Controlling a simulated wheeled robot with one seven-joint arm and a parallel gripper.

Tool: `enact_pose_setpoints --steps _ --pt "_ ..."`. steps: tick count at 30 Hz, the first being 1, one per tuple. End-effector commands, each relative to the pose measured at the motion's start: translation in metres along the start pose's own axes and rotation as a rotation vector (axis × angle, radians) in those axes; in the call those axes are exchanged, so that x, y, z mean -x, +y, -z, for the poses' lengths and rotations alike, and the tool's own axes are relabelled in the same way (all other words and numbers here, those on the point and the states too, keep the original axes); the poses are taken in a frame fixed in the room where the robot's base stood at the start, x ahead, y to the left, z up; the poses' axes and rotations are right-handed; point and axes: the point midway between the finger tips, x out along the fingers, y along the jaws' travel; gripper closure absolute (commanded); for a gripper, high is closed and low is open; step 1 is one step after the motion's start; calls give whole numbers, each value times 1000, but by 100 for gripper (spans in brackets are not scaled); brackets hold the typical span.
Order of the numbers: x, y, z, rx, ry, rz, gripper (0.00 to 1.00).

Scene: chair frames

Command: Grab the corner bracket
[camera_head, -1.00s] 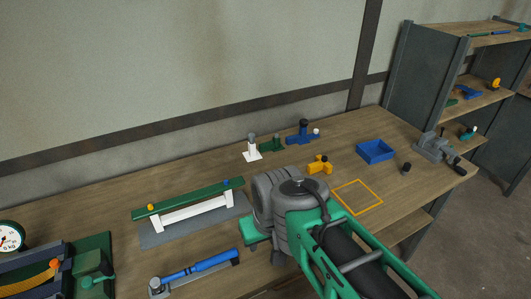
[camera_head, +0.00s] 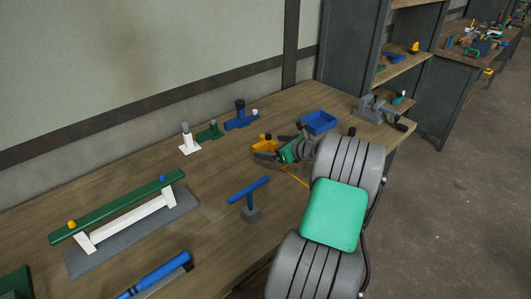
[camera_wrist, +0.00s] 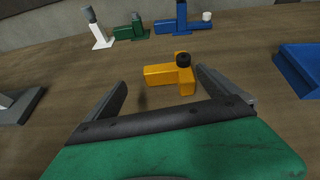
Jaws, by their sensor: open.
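The yellow corner bracket (camera_head: 263,142) lies on the workbench, partly hidden by my gripper in the head view. In the wrist view the bracket (camera_wrist: 168,76) is an angular yellow block with a black knob on top. My gripper (camera_wrist: 161,80) is open, with one dark finger on each side of the bracket. The bracket lies between the fingers and toward their tips; I see no contact. In the head view my gripper (camera_head: 280,150) is low over the bench, right at the bracket.
White (camera_head: 187,140), green (camera_head: 209,131) and blue (camera_head: 240,119) fittings stand behind the bracket. A blue tray (camera_head: 319,122) is to the right, with a grey vise (camera_head: 376,107) beyond. A blue T-handled tool (camera_head: 249,192) and a green-topped white frame (camera_head: 125,208) are nearer.

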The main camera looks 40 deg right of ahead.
Motion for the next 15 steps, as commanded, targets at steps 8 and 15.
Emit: enact_pose_setpoints --steps 8,15 --pt "-22 -13 6 -87 -30 15 0" --pt "-63 -14 5 -85 -28 17 0"
